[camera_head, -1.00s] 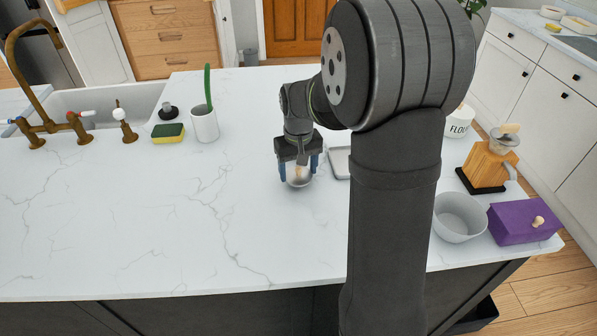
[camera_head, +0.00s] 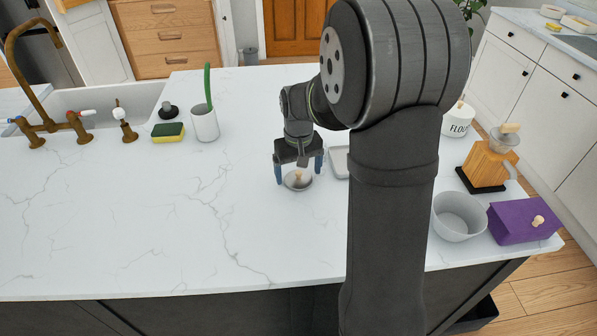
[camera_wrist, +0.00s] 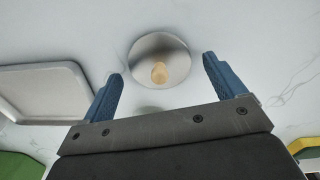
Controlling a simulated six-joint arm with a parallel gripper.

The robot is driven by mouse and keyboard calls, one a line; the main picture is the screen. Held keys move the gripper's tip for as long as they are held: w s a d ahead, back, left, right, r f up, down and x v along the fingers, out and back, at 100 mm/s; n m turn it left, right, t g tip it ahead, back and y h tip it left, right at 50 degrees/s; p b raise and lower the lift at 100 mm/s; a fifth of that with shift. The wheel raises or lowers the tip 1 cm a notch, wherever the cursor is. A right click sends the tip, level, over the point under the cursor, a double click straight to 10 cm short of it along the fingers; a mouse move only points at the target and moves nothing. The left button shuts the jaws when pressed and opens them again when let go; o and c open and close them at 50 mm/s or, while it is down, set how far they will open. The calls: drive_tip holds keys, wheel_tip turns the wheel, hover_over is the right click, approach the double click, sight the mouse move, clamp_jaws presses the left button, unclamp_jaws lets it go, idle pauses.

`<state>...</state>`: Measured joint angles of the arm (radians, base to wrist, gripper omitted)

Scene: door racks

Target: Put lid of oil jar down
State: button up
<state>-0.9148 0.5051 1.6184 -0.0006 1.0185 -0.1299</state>
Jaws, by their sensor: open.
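A round silver lid (camera_head: 298,180) with a pale wooden knob lies flat on the white marble counter, knob up. It also shows in the wrist view (camera_wrist: 148,50), just beyond my fingertips. My gripper (camera_head: 299,172) is open, its two blue fingers on either side of the lid in the head view and not touching it as far as I can see. In the wrist view my gripper (camera_wrist: 163,78) has nothing between its fingers. I cannot make out an oil jar; my arm hides part of the counter.
A grey tray (camera_head: 340,162) lies just right of the lid, partly behind my arm. A sponge (camera_head: 168,132) and white cup (camera_head: 204,124) stand at the left. The front left counter is clear.

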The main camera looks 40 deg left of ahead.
sight(299, 171)
wheel_tip(299, 171, up, 12)
drive_tip(key=shift+f, duration=0.25)
drive_tip(key=shift+f, duration=0.1)
wheel_tip(299, 171, down, 12)
drive_tip(key=shift+f, duration=0.1)
drive_tip(key=shift+r, duration=2.1)
drive_tip(key=shift+f, duration=0.1)
